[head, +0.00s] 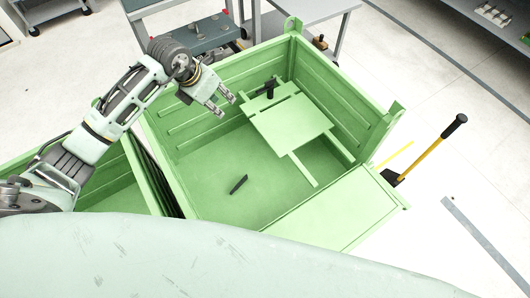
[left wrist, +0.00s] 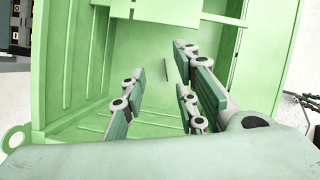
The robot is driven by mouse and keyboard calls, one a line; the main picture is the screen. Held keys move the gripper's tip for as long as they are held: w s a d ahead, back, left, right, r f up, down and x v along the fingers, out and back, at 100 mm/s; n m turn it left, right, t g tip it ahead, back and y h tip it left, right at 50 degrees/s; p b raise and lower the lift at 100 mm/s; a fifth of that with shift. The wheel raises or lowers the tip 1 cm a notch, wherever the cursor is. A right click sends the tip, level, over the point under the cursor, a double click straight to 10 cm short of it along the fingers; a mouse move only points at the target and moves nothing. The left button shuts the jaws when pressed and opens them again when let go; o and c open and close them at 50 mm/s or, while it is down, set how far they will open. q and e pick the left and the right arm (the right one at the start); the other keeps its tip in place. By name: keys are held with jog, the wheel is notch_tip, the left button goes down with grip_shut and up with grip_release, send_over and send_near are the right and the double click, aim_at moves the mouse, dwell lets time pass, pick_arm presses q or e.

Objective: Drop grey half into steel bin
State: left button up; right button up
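The green steel bin (head: 193,188) stands open below my left arm. A small dark grey piece (head: 238,184), which looks like the grey half, lies on the bin floor. It also shows in the left wrist view as a thin dark sliver (left wrist: 166,70) beyond the fingers. My left gripper (head: 226,107) is over the left part of the bin, above and apart from the piece. Its fingers are spread, with nothing between them. My right gripper is not in view.
A green panel (head: 291,122) sits inside the bin at the back right, with a black object (head: 270,89) by its edge. A second green bin (head: 112,186) adjoins on the left. A yellow-handled tool (head: 425,150) stands right of the bin. A grey cart (head: 200,36) is behind.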

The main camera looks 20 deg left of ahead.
pick_arm(q)
jog(key=v, duration=1.2)
dwell(0.4)
